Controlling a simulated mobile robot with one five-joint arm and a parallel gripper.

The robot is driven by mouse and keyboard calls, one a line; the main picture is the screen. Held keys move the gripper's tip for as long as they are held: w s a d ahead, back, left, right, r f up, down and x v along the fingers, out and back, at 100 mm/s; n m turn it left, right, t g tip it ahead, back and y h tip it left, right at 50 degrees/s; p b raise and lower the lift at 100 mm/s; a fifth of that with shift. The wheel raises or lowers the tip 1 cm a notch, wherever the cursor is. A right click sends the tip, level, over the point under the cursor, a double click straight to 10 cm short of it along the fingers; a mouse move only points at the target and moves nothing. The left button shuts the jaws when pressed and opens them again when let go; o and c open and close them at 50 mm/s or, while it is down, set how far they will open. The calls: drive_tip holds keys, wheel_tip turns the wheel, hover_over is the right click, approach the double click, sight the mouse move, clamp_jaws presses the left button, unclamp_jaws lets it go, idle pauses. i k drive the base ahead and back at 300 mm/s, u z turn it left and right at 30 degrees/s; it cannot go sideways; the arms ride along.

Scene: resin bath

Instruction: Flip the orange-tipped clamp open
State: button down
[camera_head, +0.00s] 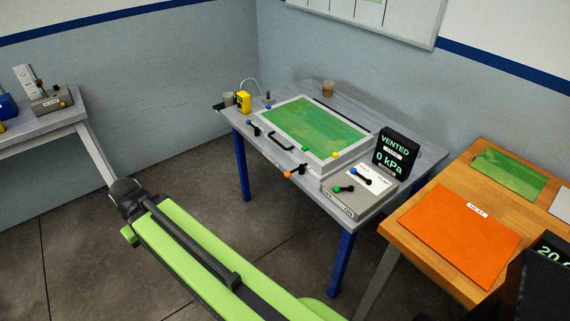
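The orange-tipped clamp (288,174) sits at the front edge of the grey table, beside the near side of the pale frame around a green sheet (322,128). Its orange tip points left and slightly toward the front edge, with its dark body (302,169) to the right. It is too small to tell how its jaw sits on the frame. My lime-green arm link crosses the lower picture and ends in a dark joint at the left, well apart from the clamp. No gripper fingers can be made out.
A blue-tipped clamp (252,127) and a yellow-tipped one (335,155) sit around the frame, with a black handle (281,141) in front. A control box (350,199) and a "VENTED 0 kPa" display (396,151) stand right. A wooden table (432,268) flanks it. Floor is clear at front left.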

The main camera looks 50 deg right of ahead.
sight(287, 173)
drive_tip(key=i, duration=0.95)
